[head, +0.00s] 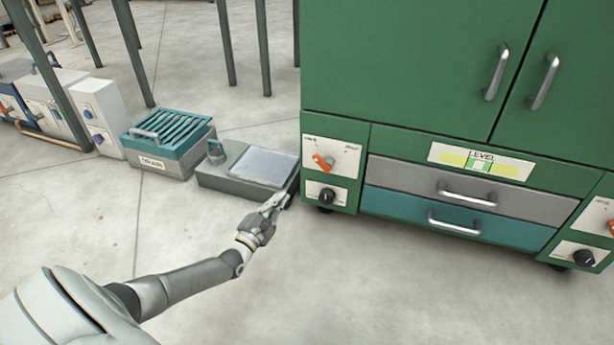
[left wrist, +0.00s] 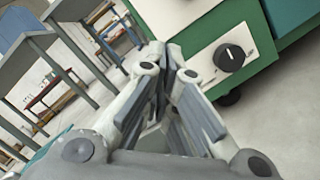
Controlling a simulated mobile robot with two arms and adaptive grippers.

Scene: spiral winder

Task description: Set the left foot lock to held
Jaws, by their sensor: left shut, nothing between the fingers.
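On the left side of the green cabinet (head: 420,60) a white panel carries an orange lever (head: 323,162) between two small labels too blurred to read. Below it a smaller white plate carries a black knob (head: 327,196). The black knob with a white mark also shows in the left wrist view (left wrist: 229,57). I cannot read which control is marked as the foot lock. My left gripper (head: 282,202) is shut and empty, low and left of these panels, apart from both; its fingers also show in the left wrist view (left wrist: 172,62). My right gripper is out of view.
A grey box with a flat tray top (head: 262,168) stands behind my left gripper, beside a teal slatted crate (head: 168,130). A level gauge (head: 480,162) sits above two drawers (head: 465,200). Another orange lever and black knob (head: 584,257) are at right. The floor in front is clear.

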